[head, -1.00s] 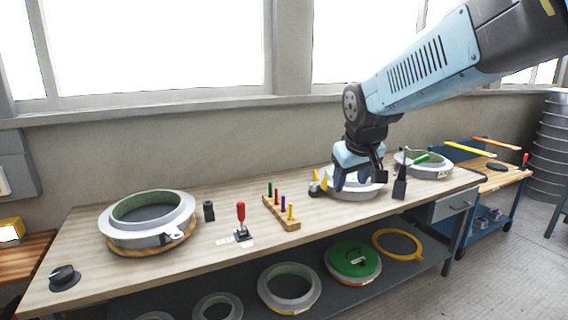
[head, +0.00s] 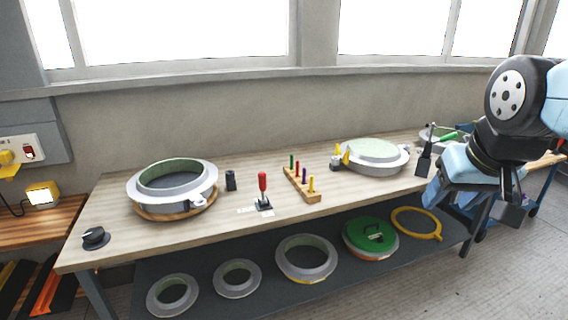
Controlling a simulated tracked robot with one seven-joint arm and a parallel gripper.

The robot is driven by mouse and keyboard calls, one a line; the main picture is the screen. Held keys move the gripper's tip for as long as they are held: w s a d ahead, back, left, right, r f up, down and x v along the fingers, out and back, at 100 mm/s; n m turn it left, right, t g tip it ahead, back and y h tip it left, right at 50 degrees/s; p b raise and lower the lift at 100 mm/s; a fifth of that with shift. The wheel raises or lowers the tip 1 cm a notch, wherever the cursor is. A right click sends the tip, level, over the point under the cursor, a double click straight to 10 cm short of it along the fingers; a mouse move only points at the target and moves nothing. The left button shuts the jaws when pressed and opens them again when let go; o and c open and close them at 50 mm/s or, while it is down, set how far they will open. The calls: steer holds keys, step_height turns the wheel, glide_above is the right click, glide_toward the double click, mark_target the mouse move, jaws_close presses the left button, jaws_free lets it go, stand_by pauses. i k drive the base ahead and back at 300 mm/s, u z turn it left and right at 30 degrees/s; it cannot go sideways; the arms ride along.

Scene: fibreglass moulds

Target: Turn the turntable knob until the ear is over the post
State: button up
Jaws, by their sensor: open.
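The black turntable knob (head: 95,238) sits at the front left corner of the bench. Behind it, a grey ring mould (head: 147,200) with a green inner wall rests on a round wooden turntable (head: 178,213). A small ear (head: 209,202) sticks out at the mould's front right side. A short black post (head: 231,181) stands on the bench to the right of the mould, behind the ear and apart from it. My gripper (head: 513,214) is open at the far right, beyond the bench's right end and far from the knob. Its fingertips are hard to make out.
A red-handled lever (head: 263,190) and a wooden rack of coloured pegs (head: 302,186) stand mid-bench. A round pale mould (head: 377,152) and a dark upright holder (head: 425,160) are farther right. Rings and a green lid (head: 370,238) lie on the lower shelf. Bench between knob and lever is clear in front.

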mark_target(95, 234)
steer(key=z, duration=1.65)
steer(key=i, duration=0.1)
steer(key=u, duration=3.45)
steer(key=k, duration=0.9)
steer(key=u, duration=0.2)
steer(key=i, duration=0.9)
steer(key=z, duration=0.1)
